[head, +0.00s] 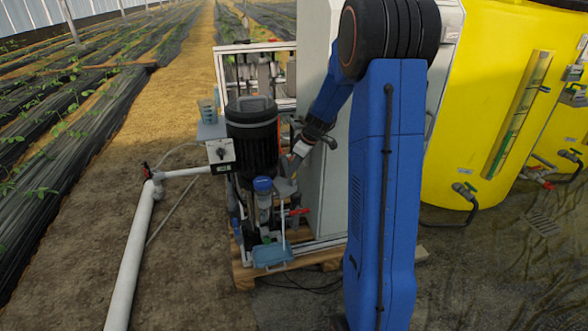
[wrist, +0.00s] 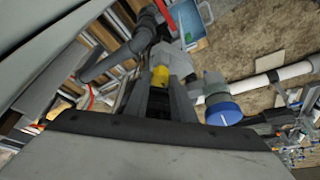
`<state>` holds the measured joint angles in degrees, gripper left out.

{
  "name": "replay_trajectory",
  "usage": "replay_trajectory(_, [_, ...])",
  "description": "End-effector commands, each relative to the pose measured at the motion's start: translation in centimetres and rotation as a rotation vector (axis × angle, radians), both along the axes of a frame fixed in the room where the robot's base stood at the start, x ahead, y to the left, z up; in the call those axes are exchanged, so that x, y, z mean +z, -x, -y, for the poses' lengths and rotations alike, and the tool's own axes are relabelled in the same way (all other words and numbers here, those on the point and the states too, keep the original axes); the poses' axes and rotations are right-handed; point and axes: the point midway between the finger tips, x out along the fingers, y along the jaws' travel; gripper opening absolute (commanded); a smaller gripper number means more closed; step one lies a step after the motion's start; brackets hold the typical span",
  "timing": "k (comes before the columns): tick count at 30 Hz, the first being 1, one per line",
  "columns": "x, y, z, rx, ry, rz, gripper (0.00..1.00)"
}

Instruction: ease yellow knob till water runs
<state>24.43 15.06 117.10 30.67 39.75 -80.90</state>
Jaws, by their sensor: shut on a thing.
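The yellow knob (wrist: 160,75) shows in the wrist view between the two grey fingers of my gripper (wrist: 162,84), which is shut on it. The knob's lower part is hidden by the fingers. In the head view my gripper (head: 289,168) reaches in from the right, beside the dark pump motor (head: 252,135) and the blue-capped fitting (head: 263,185). The knob is too small and covered there to make out clearly. A small light-blue tray (head: 272,254) sits low at the skid's front; it also shows in the wrist view (wrist: 190,22). I cannot make out running water.
A red-handled valve (head: 297,212) is just below my gripper. A grey cabinet (head: 318,100) stands close behind my arm, and a yellow tank (head: 478,110) is at right. A white pipe (head: 133,250) runs along the ground at left, where bare soil is clear.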

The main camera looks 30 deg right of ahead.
Motion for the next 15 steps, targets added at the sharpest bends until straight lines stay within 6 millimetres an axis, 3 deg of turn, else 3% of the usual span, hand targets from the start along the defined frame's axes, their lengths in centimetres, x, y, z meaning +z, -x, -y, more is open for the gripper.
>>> replay_trajectory(7, [-0.03,0.04,0.02,-0.001,0.000,-0.001,0.00])
replay_trajectory(8, [-0.03,0.04,0.02,-0.001,0.000,-0.001,0.25])
replay_trajectory(10, [-0.03,0.04,0.02,-0.001,0.000,-0.001,0.41])
replay_trajectory(15, [-0.02,0.03,0.01,-0.001,0.000,0.000,0.41])
